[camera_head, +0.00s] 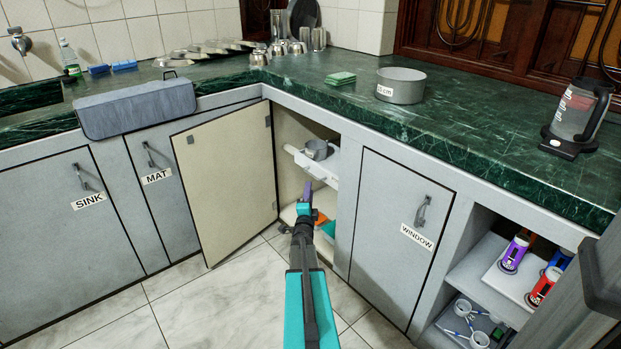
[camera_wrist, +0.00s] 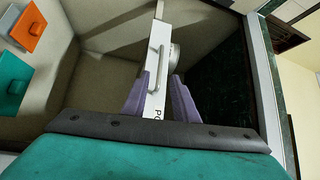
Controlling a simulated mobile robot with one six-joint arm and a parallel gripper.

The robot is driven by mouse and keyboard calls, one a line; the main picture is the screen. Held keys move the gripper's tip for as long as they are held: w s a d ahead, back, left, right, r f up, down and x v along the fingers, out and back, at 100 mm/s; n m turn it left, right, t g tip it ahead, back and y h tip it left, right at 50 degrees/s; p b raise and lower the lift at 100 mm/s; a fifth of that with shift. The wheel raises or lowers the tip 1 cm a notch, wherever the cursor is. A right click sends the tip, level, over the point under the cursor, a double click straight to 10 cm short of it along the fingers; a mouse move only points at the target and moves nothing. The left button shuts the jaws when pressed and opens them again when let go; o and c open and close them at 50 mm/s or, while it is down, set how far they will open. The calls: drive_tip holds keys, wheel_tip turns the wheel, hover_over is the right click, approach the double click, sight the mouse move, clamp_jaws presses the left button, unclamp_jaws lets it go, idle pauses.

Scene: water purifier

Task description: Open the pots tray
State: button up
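The pots tray (camera_head: 300,159) is a white pull-out tray inside the open corner cabinet, with a grey pot (camera_head: 318,150) on it. In the wrist view, the tray's white front (camera_wrist: 157,87) shows a bar handle (camera_wrist: 153,67) and a partly hidden label starting "PO". My gripper (camera_head: 308,187) is at the cabinet opening, just below and in front of the tray. In the wrist view my gripper (camera_wrist: 160,88) has its two purple fingers apart, one on each side of the tray front in the picture. Nothing is visibly held; the handle appears beyond the fingertips.
The cabinet door (camera_head: 226,182) stands open on the left. Orange (camera_wrist: 24,29) and teal (camera_wrist: 11,80) items lie low inside the cabinet. The closed WINDOW door (camera_head: 393,235) is on the right. The green countertop (camera_head: 350,85) overhangs the opening.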

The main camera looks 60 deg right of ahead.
sight(311, 175)
drive_tip(key=shift+b+x, duration=1.15)
drive_tip(key=shift+x, duration=3.95)
clamp_jaws()
drive_tip(key=shift+a, duration=0.1)
